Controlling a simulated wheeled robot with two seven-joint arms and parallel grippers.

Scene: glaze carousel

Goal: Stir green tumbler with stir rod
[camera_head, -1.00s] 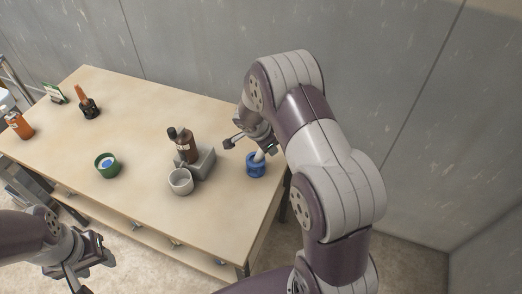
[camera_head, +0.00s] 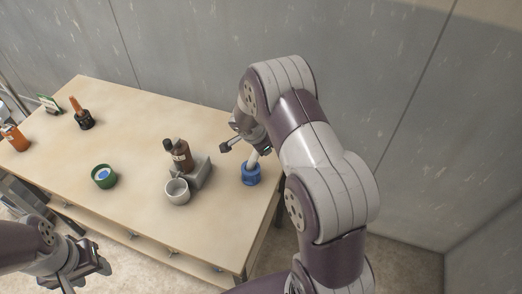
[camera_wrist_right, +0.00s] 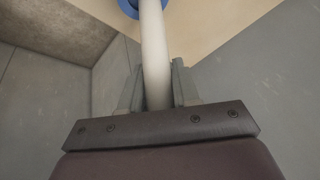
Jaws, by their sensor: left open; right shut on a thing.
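The green tumbler (camera_head: 104,180) stands upright on the left half of the table, with something blue and white inside its rim. The stir rod (camera_head: 253,160) is a pale rod standing up from a blue holder (camera_head: 251,176) near the table's right end. My right gripper (camera_wrist_right: 156,85) is shut on the rod, which runs between its fingers toward the blue holder (camera_wrist_right: 128,8) in the wrist view. I cannot tell how deep the rod's lower end sits. My left gripper (camera_head: 86,274) is open and empty, off the table's front edge at lower left.
A brown bottle (camera_head: 179,157) stands in a grey block (camera_head: 202,172), with a pale cup (camera_head: 177,192) in front. An orange bottle (camera_head: 15,138), a dark pot with an orange-brown top (camera_head: 83,117) and a small green-framed card (camera_head: 48,103) stand farther left.

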